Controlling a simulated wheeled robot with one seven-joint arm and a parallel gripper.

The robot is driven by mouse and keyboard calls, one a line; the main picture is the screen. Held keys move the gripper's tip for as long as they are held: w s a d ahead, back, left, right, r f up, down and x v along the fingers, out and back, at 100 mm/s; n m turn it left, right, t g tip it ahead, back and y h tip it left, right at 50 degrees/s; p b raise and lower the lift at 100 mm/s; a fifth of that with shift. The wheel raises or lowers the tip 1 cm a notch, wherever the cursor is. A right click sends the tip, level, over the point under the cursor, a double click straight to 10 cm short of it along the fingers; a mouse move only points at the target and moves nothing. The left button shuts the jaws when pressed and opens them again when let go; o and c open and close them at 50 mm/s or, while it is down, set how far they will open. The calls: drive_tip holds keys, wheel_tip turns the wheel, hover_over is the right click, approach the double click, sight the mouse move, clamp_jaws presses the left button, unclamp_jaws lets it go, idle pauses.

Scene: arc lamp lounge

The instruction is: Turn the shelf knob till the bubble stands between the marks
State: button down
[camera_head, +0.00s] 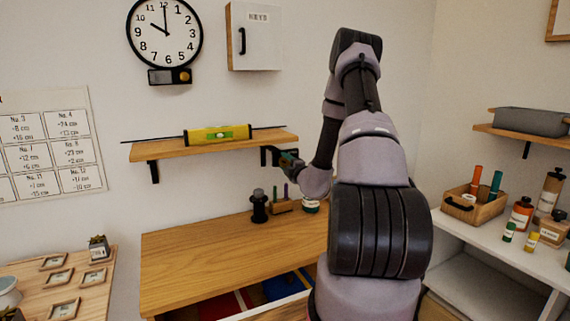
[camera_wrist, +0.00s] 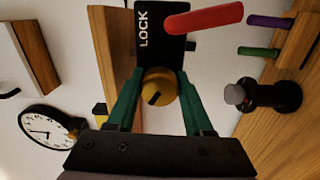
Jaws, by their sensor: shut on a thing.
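The wooden shelf (camera_head: 215,147) is on the back wall, its right end higher in the head view. A yellow-green spirit level (camera_head: 220,133) lies on it; the bubble and marks are too small to read. The brass knob (camera_wrist: 157,86), with a dark line across its face, shows in the wrist view between the green fingers of my gripper (camera_wrist: 159,80). My gripper is shut on the knob from both sides. In the head view my gripper (camera_head: 289,161) is under the shelf's right end, where the knob is hidden.
A black plate marked LOCK (camera_wrist: 146,42) and a red lever (camera_wrist: 203,18) are close beside the knob. A dark knobbed post (camera_head: 259,206) and a small wooden pen holder (camera_head: 283,206) stand on the desk (camera_head: 195,245) below. The desk's left part is clear.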

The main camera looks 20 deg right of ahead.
drive_tip(key=shift+f, duration=0.1)
drive_tip(key=shift+c, duration=1.5)
unclamp_jaws()
drive_tip(key=shift+s, duration=0.1)
drive_tip(key=s, duration=1)
drive_tip(key=shift+s+f, duration=0.15)
drive_tip(key=shift+s, duration=0.2)
